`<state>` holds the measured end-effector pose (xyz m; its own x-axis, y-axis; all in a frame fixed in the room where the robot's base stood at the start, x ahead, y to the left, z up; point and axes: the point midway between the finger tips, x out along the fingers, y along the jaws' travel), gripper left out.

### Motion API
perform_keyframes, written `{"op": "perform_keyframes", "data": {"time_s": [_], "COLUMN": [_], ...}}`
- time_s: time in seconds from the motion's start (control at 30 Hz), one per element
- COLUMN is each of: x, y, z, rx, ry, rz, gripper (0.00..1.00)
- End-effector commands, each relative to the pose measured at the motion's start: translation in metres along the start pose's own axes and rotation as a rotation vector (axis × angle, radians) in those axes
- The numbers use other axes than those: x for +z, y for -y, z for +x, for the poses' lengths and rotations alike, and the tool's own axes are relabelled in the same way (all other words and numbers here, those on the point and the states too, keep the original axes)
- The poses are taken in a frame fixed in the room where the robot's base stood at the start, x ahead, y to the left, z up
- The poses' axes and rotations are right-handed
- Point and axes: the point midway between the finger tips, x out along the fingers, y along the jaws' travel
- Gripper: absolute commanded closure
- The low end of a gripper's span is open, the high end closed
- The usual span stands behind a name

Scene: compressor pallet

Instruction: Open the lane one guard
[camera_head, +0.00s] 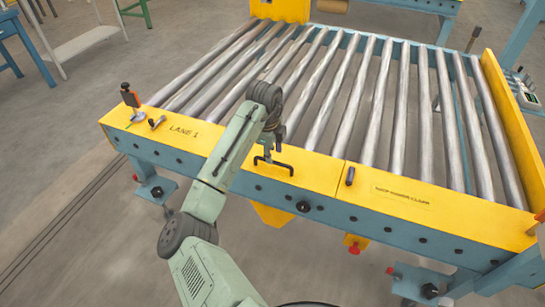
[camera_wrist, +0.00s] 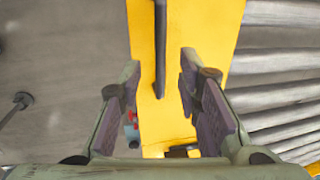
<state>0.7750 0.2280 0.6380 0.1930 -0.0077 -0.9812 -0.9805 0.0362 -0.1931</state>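The lane one guard (camera_head: 215,147) is a yellow panel lettered "LANE 1" along the near side of a roller conveyor; it also shows in the wrist view (camera_wrist: 200,25). It carries a black bar handle (camera_head: 282,165) near its right end. In the wrist view a dark bar (camera_wrist: 160,40), which looks like this handle, lies between my fingers. My gripper (camera_wrist: 158,75) is open, one finger on each side of the bar, with gaps on both sides. In the head view my gripper (camera_head: 270,143) is over the handle, partly hidden by my wrist; contact cannot be told.
Metal rollers (camera_head: 325,85) lie behind the guard. Open floor (camera_head: 60,170) lies at left.

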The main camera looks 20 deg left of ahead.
Motion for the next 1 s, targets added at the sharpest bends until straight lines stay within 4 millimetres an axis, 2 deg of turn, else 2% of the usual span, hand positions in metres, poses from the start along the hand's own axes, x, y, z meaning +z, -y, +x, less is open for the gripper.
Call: {"op": "perform_keyframes", "data": {"time_s": [0.1,0.3,0.63,1.0], "x": [0.0,0.0,0.0,0.0], "y": [-0.001,0.0,0.0,0.0], "z": [0.019,0.038,0.041,0.041], "rx": [0.002,0.0,-0.001,-0.001], "ry": [0.001,0.0,0.001,0.001], "rz": [-0.001,0.0,-0.001,-0.001], "gripper": [0.69,0.69,0.69,0.94]}}
